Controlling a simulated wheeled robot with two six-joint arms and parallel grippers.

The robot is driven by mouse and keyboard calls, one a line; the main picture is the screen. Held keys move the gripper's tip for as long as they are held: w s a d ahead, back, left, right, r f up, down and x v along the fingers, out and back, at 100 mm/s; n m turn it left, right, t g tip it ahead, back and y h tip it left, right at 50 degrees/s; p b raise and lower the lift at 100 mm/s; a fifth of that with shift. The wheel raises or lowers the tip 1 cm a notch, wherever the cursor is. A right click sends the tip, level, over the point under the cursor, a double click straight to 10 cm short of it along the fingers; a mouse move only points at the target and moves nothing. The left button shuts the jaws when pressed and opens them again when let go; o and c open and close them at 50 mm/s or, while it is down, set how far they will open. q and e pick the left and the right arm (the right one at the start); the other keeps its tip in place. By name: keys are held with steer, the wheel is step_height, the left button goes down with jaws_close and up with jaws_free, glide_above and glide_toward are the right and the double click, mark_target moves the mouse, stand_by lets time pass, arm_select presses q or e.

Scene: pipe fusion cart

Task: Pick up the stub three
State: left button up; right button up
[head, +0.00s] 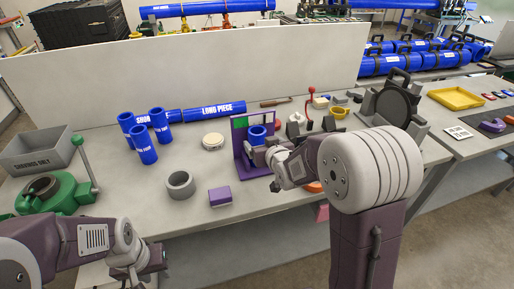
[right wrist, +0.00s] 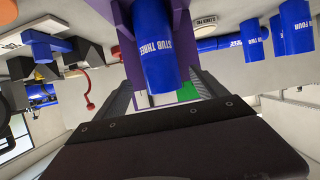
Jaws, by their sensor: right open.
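Stub three (right wrist: 156,50) is a blue cylinder with white lettering, large in the right wrist view. In the head view its blue end (head: 257,131) shows at the purple stand (head: 239,150) with a green panel. My right gripper (head: 262,156) is at the front of that stand. In the right wrist view its dark fingers are apart, one on each side of the stub's lower end; contact cannot be told. My left gripper (head: 152,262) is low at the left, away from the stub, with its fingers unclear.
Other blue stubs (head: 143,148) stand at the left, before the blue long piece (head: 215,110). A grey ring (head: 180,184), purple block (head: 220,196) and white disc (head: 213,141) lie on the bench. A green clamp (head: 60,195) and grey bin (head: 40,150) are far left.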

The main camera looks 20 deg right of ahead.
steer(key=x, duration=0.6)
steer(key=shift+w+a+f+p, duration=0.1)
steer(key=shift+f+p, duration=0.1)
steer(key=shift+p, duration=0.2)
steer(key=shift+r, duration=0.15)
steer(key=c, duration=1.7)
